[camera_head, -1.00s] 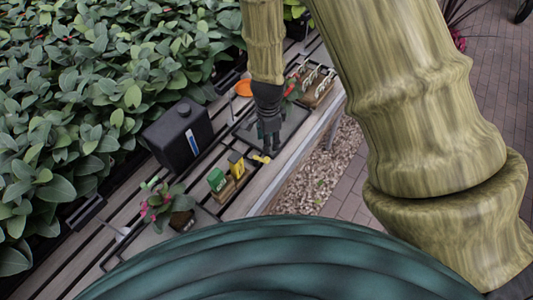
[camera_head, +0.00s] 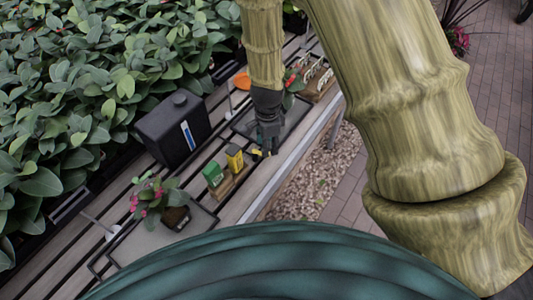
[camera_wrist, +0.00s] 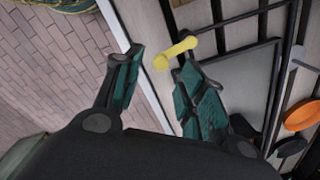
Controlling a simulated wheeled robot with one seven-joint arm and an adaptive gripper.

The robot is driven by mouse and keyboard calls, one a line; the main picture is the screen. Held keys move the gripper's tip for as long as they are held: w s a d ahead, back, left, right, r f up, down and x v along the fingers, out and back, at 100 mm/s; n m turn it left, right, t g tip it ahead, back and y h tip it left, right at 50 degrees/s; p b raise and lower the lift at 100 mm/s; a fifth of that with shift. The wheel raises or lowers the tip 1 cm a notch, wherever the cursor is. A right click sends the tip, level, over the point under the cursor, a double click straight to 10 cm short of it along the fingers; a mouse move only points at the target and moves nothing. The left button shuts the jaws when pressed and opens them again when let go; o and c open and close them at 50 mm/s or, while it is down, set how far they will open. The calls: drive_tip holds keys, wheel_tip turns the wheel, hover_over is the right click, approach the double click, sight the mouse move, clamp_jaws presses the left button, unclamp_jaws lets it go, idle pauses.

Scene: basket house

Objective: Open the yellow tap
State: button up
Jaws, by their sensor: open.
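The yellow tap (camera_wrist: 175,52) shows in the wrist view as a short yellow bar with rounded ends, just beyond my fingertips. It lies nearer the right finger, whose tip overlaps or touches its edge; I cannot tell which. My gripper (camera_wrist: 160,72) is open with nothing between its fingers. In the head view my gripper (camera_head: 267,146) points down over the slatted bench, and a small yellow part of the tap (camera_head: 257,153) shows beside the fingertips. The rest of the tap is hidden by the fingers.
A black canister (camera_head: 172,130) stands left of the gripper. A potted pink-flowered plant (camera_head: 152,199) is nearer. An orange dish (camera_head: 242,82) lies behind. Dense leaves fill the left.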

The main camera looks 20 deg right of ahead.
drive_tip(key=shift+f+b, duration=1.35)
drive_tip(key=shift+f, duration=0.45)
